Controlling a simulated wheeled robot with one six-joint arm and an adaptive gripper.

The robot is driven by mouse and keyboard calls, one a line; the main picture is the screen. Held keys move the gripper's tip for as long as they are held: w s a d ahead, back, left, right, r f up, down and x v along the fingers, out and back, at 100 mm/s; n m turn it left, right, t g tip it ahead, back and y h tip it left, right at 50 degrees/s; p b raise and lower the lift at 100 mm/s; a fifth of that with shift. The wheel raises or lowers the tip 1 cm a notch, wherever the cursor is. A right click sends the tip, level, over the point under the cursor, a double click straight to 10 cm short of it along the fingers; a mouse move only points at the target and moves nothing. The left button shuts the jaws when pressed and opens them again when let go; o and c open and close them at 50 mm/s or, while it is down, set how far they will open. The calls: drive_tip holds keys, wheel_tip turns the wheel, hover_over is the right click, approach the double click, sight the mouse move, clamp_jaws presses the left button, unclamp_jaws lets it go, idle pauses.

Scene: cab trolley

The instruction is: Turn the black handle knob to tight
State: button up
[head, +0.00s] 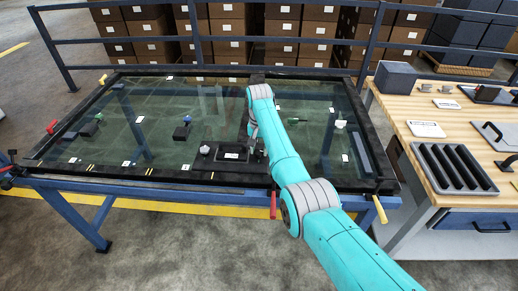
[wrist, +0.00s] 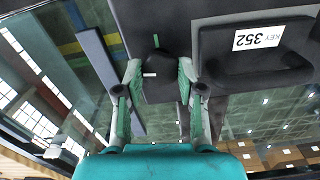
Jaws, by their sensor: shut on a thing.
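In the wrist view the black handle knob (wrist: 158,88) sits between the two fingers of my gripper (wrist: 158,76). The fingers reach along both sides of it and are shut on it. A small white mark shows on the knob. In the head view my arm reaches over the glass panel (head: 160,130), and my gripper is largely hidden by the arm. A black handle plate (head: 232,154) with a pale knob (head: 204,150) lies just left of it.
The panel lies in a black frame (head: 120,173) on a blue trolley. Colored clamp handles, such as a red one (head: 273,205) and a yellow one (head: 380,210), stick out at its edges. A wooden workbench (head: 455,125) with trays stands at right. Blue rails and boxes are behind.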

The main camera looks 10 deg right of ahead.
sight(259, 151)
drive_tip(key=m, duration=0.4)
drive_tip(key=shift+m, duration=0.3)
drive_tip(key=m, duration=0.3)
drive_tip(key=shift+m, duration=0.4)
drive_tip(key=m, duration=0.4)
drive_tip(key=shift+m, duration=2.1)
drive_tip(key=o, duration=1.1)
drive_tip(key=shift+o, duration=0.2)
drive_tip(key=shift+r, duration=0.1)
wheel_tip(259, 151, up, 12)
